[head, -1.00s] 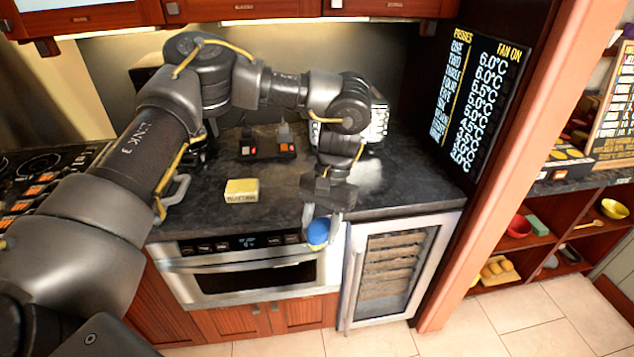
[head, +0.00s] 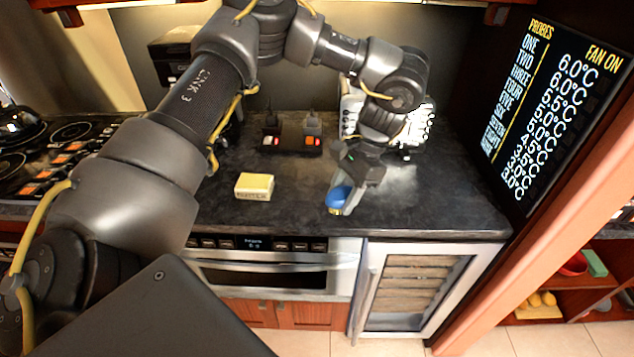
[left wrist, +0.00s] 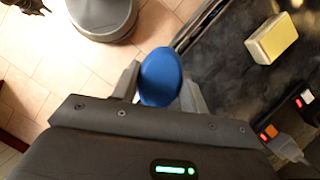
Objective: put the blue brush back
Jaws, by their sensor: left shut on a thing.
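The blue brush (head: 339,197) is held between the fingers of my left gripper (head: 345,200), above the dark countertop near its front edge. In the left wrist view the rounded blue body of the brush (left wrist: 160,77) shows between the two grey fingers (left wrist: 160,85), which are shut on it. The rest of the brush is hidden. My right gripper is not in view.
A pale yellow box (head: 254,186) lies on the countertop (head: 290,215) to the left. A power strip (head: 292,142) with lit red switches is behind it. A white appliance (head: 349,108) stands behind my left gripper. A microwave drawer (head: 262,272) and a glass-door cooler (head: 412,290) are below.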

